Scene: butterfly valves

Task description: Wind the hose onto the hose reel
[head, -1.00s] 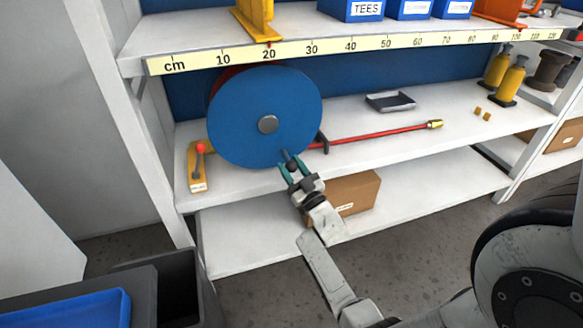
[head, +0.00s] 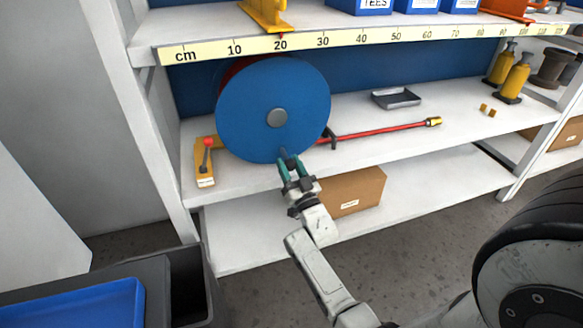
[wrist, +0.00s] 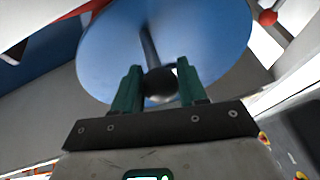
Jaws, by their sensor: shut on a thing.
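The hose reel (head: 250,100) stands on the middle shelf with its blue disc facing me; the disc also fills the upper wrist view (wrist: 205,35). A grey hub (head: 277,117) marks its centre. The crank handle (head: 284,154) sticks out from the disc's lower edge, just right of straight below the hub. My gripper (head: 297,171) is shut on its dark ball knob (wrist: 160,82), between the green fingers. The red hose (head: 380,132) runs right from the reel through a dark guide (head: 328,136) to a brass nozzle (head: 433,121) on the shelf.
A yellow bracket with a red-knobbed lever (head: 207,150) stands left of the reel. A grey tray (head: 397,98) lies behind the hose. A ruler-marked shelf edge (head: 350,38) runs above. A cardboard box (head: 355,190) sits below. Yellow bottles (head: 513,78) stand at right.

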